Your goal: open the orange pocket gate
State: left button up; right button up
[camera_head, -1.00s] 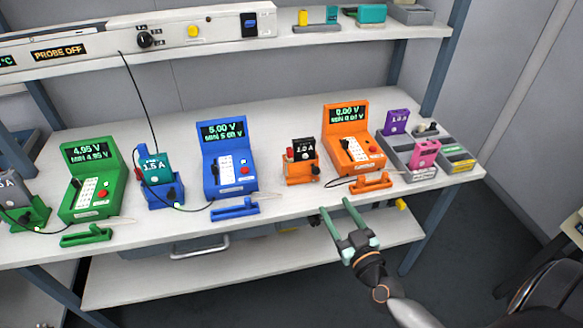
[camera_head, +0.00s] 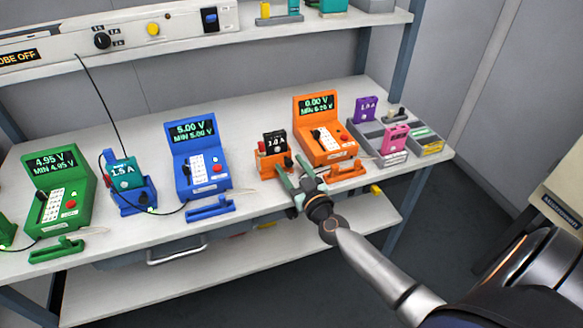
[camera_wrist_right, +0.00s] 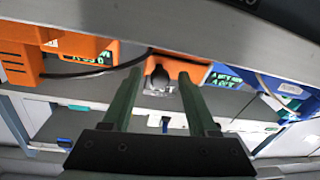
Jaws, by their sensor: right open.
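The orange pocket (camera_head: 262,163) stands at the table's front beside the orange meter (camera_head: 326,148), with a black cell (camera_head: 273,142) marked 1.0 A upright in it. A dark knob (camera_head: 288,162) shows on the pocket's front right; I cannot clearly make out the gate or how far it is open. My right gripper (camera_head: 293,172) is open and empty, just in front of the pocket, its fingertips close to it. In the right wrist view, a dark round knob (camera_wrist_right: 160,75) on an orange part appears between the two spread fingers. Contact cannot be told. My left gripper is not in view.
An orange probe holder (camera_head: 347,172) lies just right of my gripper, with a thin cable near it. The blue meter (camera_head: 197,165) and blue holder (camera_head: 210,208) stand to the left. Grey trays (camera_head: 393,160) with a pink cell (camera_head: 396,138) stand to the right.

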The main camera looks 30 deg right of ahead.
jog(key=shift+w, duration=0.1)
grip_shut()
dwell(0.5)
dwell(0.9)
